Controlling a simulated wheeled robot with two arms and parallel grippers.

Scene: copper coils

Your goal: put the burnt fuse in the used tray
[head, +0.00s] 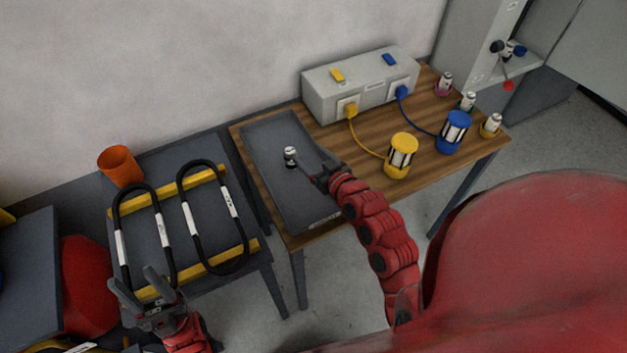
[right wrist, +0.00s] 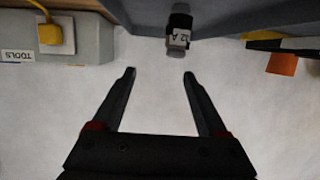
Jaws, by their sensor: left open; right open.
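A small fuse (head: 290,153) with a pale label and dark ends stands on the dark grey tray (head: 272,135) on the wooden table. In the right wrist view the fuse (right wrist: 179,36) appears upside down, its label reading "32 A". I cannot tell whether it is burnt. My right gripper (head: 316,172) is open and empty, low over the tray, just to the right of the fuse. In the wrist view its fingertips (right wrist: 160,73) are apart, with the fuse beyond them, not between them. My left gripper (head: 132,280) is open and empty near the left bench's front edge.
Several small canisters, one in a yellow holder (head: 491,126), stand along the table's right side. A yellow lamp-like unit (head: 402,155) and a blue one (head: 454,132) are cabled to a grey box (head: 362,88). Two black coils (head: 209,220) and an orange cup (head: 120,166) are at left.

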